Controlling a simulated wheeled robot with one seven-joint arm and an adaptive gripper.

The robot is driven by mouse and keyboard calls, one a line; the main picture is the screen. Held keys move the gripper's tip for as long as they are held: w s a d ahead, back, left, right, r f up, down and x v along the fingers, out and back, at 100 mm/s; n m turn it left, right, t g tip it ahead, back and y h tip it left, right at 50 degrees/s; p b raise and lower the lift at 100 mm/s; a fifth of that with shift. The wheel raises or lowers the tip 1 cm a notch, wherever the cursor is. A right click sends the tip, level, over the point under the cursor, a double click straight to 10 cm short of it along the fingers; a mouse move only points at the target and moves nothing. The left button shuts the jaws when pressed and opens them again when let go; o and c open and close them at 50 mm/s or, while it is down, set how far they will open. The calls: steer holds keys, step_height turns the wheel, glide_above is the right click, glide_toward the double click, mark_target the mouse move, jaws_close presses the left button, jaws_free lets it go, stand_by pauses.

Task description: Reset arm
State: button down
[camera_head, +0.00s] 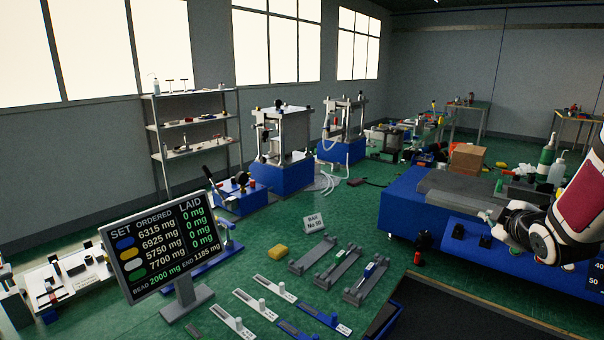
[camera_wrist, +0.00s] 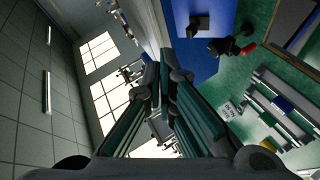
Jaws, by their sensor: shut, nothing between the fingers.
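My arm comes in at the right edge of the head view, white with a dark red panel. My gripper (camera_head: 488,215) is at its left end, above the blue bench with a grey top (camera_head: 455,186). In the wrist view the two green-sided fingers of my gripper (camera_wrist: 163,62) run together at their tips, shut with nothing between them. The wrist view is turned on its side, with the windows on the left and the green surface on the right. My arm hides part of the blue bench.
A display screen (camera_head: 160,240) stands at the front left. Blue-based presses (camera_head: 283,172) and a shelf rack (camera_head: 195,121) stand behind.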

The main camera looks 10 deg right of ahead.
steer(key=s+a+r+m+g+y+p, duration=0.15)
steer(key=s+a+r, duration=0.25)
steer(key=a, duration=0.5)
steer(key=s+a+r+m+g+p, duration=0.2)
steer(key=s+a+r+m, duration=0.15)
steer(key=a, duration=0.55)
steer(key=s+a+r+m+g+y+p, duration=0.1)
steer(key=s+a+g+y, duration=0.1)
steer(key=s+a, duration=0.6)
steer(key=s+a+r+m+g+y+p, duration=0.1)
steer(key=s+a+m+g+y+p, duration=0.1)
steer(key=s+a, duration=0.7)
steer(key=s+g, duration=0.1)
steer(key=s, duration=0.4)
steer(key=shift+a, duration=0.15)
steer(key=shift+r, duration=0.1)
